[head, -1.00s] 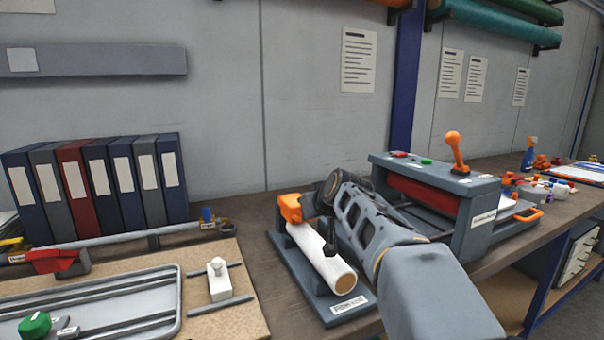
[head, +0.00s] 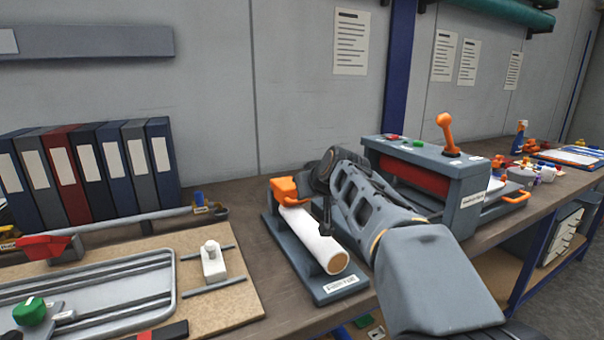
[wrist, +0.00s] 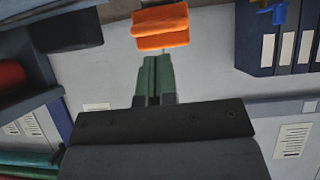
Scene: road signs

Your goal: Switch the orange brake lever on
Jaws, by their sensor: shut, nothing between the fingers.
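An orange lever (head: 286,188) sits at the far end of a grey stand (head: 345,287) that carries a white roll (head: 318,241). Its blocky orange end also shows at the top of the wrist view (wrist: 160,26). My gripper (wrist: 153,60) is shut and empty, its green fingers pointing at the orange block. The fingertips are right at the block's near edge; I cannot tell whether they touch. In the head view my dark wrist is just right of the lever and hides the fingertips. Another orange lever (head: 447,133), with a ball knob, stands upright on the grey machine.
The grey machine (head: 425,155), with red and green buttons, stands right of my arm. Left of the roll stand is a board (head: 227,298) with a white slider (head: 212,262) and a metal tray. Binders (head: 95,170) stand behind. A blue post (head: 398,70) rises at the back.

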